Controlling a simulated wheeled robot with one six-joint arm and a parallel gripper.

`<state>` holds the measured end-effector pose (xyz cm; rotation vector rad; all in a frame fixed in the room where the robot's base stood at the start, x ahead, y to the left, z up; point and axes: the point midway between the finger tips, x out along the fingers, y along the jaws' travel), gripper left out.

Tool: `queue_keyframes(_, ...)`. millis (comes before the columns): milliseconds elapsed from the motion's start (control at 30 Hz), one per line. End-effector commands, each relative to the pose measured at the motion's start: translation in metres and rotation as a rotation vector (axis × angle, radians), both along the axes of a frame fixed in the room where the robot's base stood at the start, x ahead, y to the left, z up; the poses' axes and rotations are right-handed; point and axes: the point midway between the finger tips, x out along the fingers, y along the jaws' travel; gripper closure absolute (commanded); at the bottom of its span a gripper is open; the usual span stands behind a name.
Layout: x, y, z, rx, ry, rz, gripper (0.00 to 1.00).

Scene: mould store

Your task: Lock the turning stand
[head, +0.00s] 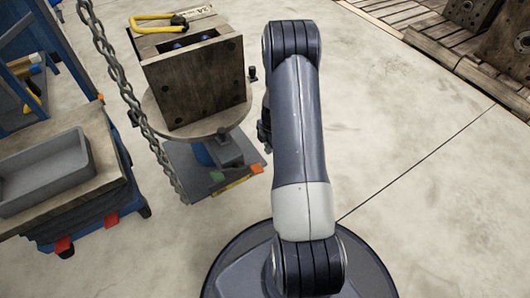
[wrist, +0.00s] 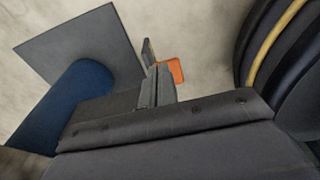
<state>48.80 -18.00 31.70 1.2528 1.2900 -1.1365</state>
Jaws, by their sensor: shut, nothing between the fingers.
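The turning stand has a round table (head: 180,128), a blue column (head: 205,155) and a flat grey base plate (head: 190,180). A brown mould block (head: 195,85) stands upright on the table. A dark bracket (head: 230,150) sits at its front edge. Low at the right are an orange pedal-like piece (head: 243,179) and a small green mark (head: 217,177). In the wrist view the column (wrist: 65,100) and base plate (wrist: 75,45) lie left of my gripper (wrist: 152,70). It is shut and empty. An orange piece (wrist: 174,70) shows just beyond the fingers; contact is unclear. My arm mostly hides the gripper in the head view.
A hanging chain (head: 130,100) runs down left of the stand. A wooden-topped cart with a grey tray (head: 45,175) stands at the left. A pallet (head: 440,50) with moulds is at the upper right. The floor (head: 430,150) right of my arm is clear.

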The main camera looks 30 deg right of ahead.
Motion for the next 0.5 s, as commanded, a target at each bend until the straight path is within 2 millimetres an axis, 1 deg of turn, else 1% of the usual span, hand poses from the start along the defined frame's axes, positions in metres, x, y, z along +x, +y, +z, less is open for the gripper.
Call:
queue_keyframes(33,0.000,-0.009,0.009,0.000,-0.001,-0.005,1.00)
queue_keyframes(233,0.001,-0.039,0.027,-0.002,-0.002,-0.004,1.00)
queue_keyframes(400,0.002,-0.054,0.035,-0.001,-0.001,-0.003,1.00)
queue_keyframes(500,0.001,-0.057,0.036,0.000,0.000,-0.002,1.00)
